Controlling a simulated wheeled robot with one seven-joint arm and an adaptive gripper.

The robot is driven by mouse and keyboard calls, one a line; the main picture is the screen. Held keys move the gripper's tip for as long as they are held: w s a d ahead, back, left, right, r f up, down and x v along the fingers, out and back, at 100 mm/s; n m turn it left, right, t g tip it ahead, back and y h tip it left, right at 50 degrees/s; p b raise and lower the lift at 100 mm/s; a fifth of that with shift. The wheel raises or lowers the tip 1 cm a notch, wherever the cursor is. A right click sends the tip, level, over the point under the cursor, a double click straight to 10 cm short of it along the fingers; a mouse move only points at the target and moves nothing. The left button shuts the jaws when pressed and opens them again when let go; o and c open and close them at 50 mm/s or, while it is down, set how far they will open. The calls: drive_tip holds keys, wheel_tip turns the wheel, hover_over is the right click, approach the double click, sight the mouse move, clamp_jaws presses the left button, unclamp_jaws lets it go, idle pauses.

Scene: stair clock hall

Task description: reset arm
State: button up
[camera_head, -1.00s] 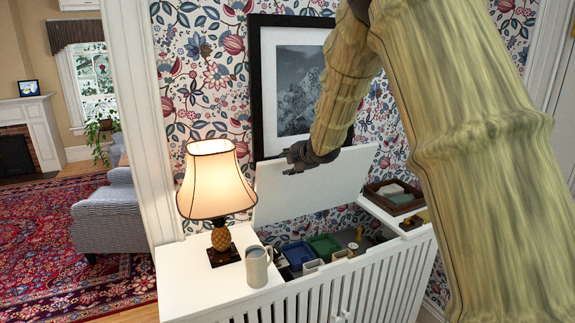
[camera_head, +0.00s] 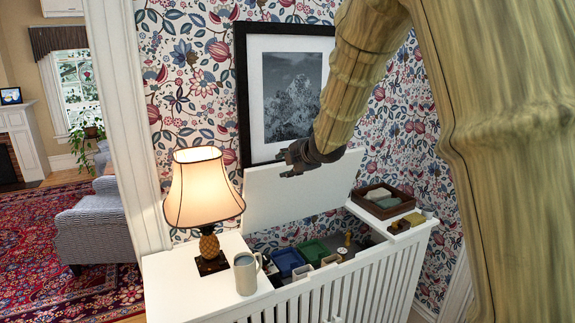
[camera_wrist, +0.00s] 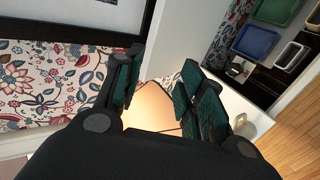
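My gripper (camera_head: 290,158) is dark and hangs in front of the raised white lid (camera_head: 300,190) of the slatted white cabinet (camera_head: 330,295) in the head view. In the wrist view my gripper (camera_wrist: 158,85) has its two fingers apart, with nothing between them but the lamp's shade beyond. My arm comes down from the upper right of the head view. Whether the gripper touches the lid cannot be told.
A lit lamp (camera_head: 205,190) and a mug (camera_head: 246,273) stand on the cabinet's left top. Blue (camera_head: 287,262) and green (camera_head: 314,250) bins sit inside the open cabinet. A brown tray (camera_head: 383,203) rests on the right top. A framed picture (camera_head: 242,100) hangs behind.

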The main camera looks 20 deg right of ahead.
drive_tip(key=s+a+f+m+g+b, duration=0.1)
drive_tip(key=s+a+f+m+g, duration=0.15)
drive_tip(key=s+f, duration=0.75)
drive_tip(key=s+a+f+m+g+b, duration=0.15)
drive_tip(key=f+m, duration=0.25)
drive_tip(key=f, duration=1.5)
drive_tip(key=s+a+f+m+g, duration=0.25)
drive_tip(key=s+f, duration=0.45)
drive_tip(key=f, duration=0.7)
drive_tip(key=s+a+f+m+g+b, duration=0.1)
drive_tip(key=s+f+m, duration=0.2)
drive_tip(key=s+f, duration=0.4)
drive_tip(key=s+a+f+m+g+b, duration=0.1)
drive_tip(key=s+f+m, duration=0.3)
drive_tip(key=s, duration=1.3)
drive_tip(key=s+a+f+m+g+h, duration=0.1)
drive_tip(key=s+a+f+m+g, duration=0.1)
drive_tip(key=s+f, duration=0.8)
drive_tip(key=s+m+g, duration=0.1)
drive_tip(key=s, duration=0.2)
drive_tip(key=shift+b, duration=0.4)
drive_tip(key=shift+d, duration=0.1)
